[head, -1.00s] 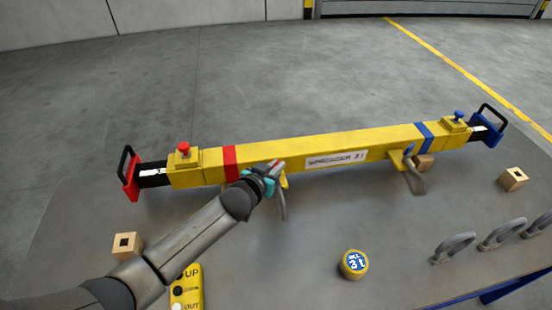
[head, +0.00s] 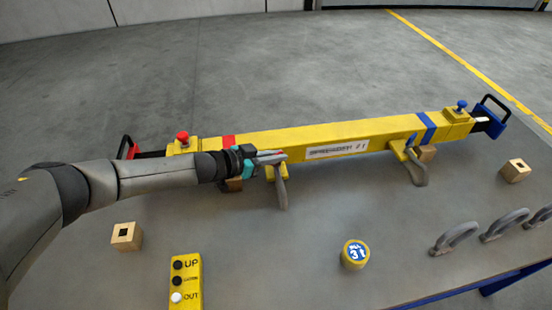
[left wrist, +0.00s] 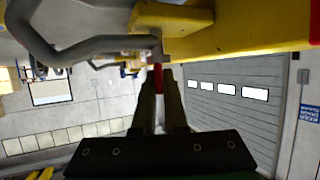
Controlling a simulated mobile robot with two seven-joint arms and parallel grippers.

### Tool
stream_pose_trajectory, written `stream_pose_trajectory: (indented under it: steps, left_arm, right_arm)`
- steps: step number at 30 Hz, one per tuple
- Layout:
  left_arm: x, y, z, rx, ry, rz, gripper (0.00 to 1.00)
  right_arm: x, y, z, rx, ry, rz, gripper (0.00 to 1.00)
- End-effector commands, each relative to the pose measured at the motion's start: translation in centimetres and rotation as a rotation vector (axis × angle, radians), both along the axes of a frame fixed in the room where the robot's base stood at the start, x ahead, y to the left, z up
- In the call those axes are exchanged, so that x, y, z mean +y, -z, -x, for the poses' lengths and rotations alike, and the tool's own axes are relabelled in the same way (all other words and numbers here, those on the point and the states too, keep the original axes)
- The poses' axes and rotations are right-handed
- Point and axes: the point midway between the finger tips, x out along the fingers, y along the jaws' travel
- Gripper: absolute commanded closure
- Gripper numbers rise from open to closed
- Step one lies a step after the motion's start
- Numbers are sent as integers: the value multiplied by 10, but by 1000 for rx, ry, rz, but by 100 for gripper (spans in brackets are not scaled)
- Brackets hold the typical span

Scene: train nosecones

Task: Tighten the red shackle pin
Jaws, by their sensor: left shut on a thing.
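The red shackle pin (left wrist: 157,76) sits between the fingertips of my left gripper (left wrist: 160,92) in the left wrist view, and the gripper is shut on it. The pin points at the side of the grey shackle (left wrist: 85,53), under a yellow lug (left wrist: 175,20). In the head view my left gripper (head: 270,157) is beside the red-banded end of the yellow spreader beam (head: 310,140), and the shackle (head: 281,190) hangs at its fingertips. How deep the pin is in the shackle cannot be told. My right gripper is out of view.
A second shackle (head: 416,172) hangs at the beam's blue-banded end. A yellow button box (head: 186,282), a round yellow 3t piece (head: 355,254), wooden blocks (head: 126,236) and several grey shackles (head: 455,238) stand on the grey table.

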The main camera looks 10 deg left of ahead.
Motion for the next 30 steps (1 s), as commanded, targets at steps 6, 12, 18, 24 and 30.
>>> stream_pose_trajectory:
  steps: [6,12,18,24,30]
  left_arm:
    - [1,-1,-4,-7,109,0,100]
    - [1,0,-4,-8,213,-1,100]
    - [0,0,-4,-6,314,1,100]
    - [-1,-1,-3,-6,390,2,100]
    - [-2,-3,-3,-5,426,4,100]
  right_arm:
    - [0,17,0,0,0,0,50]
    - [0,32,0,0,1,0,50]
    - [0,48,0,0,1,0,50]
    - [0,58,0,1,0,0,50]
    - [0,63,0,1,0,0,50]
